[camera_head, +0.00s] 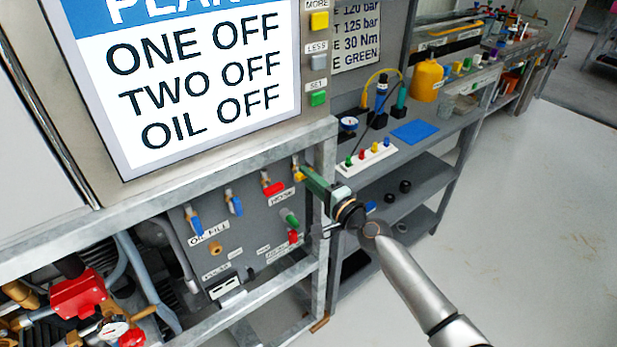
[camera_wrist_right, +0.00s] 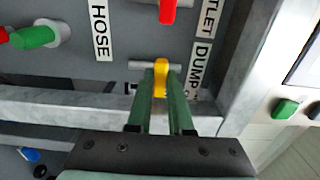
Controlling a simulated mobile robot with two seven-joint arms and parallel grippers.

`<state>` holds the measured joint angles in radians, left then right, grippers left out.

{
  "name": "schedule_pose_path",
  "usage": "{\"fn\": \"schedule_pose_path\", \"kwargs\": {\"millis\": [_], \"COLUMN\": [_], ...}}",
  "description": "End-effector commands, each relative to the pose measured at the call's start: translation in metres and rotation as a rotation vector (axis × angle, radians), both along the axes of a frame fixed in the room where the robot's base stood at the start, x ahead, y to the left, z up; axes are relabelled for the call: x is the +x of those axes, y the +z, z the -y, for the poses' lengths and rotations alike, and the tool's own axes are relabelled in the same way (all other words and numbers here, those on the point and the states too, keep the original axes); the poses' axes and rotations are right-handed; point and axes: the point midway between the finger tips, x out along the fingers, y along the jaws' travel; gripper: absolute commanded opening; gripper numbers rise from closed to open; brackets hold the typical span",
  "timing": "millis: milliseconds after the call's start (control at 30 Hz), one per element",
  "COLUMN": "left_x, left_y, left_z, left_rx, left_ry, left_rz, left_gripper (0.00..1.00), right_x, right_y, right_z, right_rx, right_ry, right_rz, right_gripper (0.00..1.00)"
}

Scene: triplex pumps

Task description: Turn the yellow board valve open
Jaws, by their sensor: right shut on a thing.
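The yellow board valve (camera_head: 299,173) is on the grey valve board (camera_head: 250,215), near its upper right corner. In the right wrist view the yellow handle (camera_wrist_right: 160,78) points along the gripper, next to the DUMP label (camera_wrist_right: 202,68). My right gripper (camera_head: 308,178) reaches the board from the right. Its green fingers (camera_wrist_right: 160,107) are shut on the yellow handle, one on each side. The handle's lower end is hidden between the fingers. My left gripper is not in view.
A red-handled valve (camera_head: 272,187) sits left of the yellow one, and blue-handled valves (camera_head: 235,204) further left. A green handle (camera_head: 289,217) is below. The metal frame rail (camera_head: 190,181) runs above the board. A shelf bench (camera_head: 410,145) stands at the right.

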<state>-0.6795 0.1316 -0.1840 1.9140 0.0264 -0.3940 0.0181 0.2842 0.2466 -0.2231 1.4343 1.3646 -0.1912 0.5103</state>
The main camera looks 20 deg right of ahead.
Motion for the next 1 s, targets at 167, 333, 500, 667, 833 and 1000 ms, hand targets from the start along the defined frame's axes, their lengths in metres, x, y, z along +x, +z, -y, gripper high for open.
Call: {"fn": "schedule_pose_path", "kwargs": {"millis": [167,333,500,667,833,1000], "left_x": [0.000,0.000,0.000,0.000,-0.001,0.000], "left_y": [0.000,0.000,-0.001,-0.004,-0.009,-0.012], "left_z": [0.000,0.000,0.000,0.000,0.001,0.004], "left_rx": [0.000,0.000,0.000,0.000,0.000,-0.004], "left_ry": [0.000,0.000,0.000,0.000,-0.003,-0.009], "left_rz": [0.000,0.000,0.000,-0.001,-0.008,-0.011], "left_gripper": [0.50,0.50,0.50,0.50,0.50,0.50], "right_x": [0.000,0.000,0.000,0.000,0.000,0.000], "right_y": [0.000,0.000,0.000,-0.001,-0.002,-0.002], "right_z": [0.000,0.000,0.000,0.000,0.000,0.001], "right_rx": [0.000,0.000,-0.013,-0.062,-0.162,-0.303], "right_ry": [0.000,0.000,0.000,0.000,0.000,0.000], "right_rz": [0.000,0.000,0.005,0.023,0.059,0.110], "right_gripper": [0.00,0.00,0.00,0.00,0.00,0.00]}}
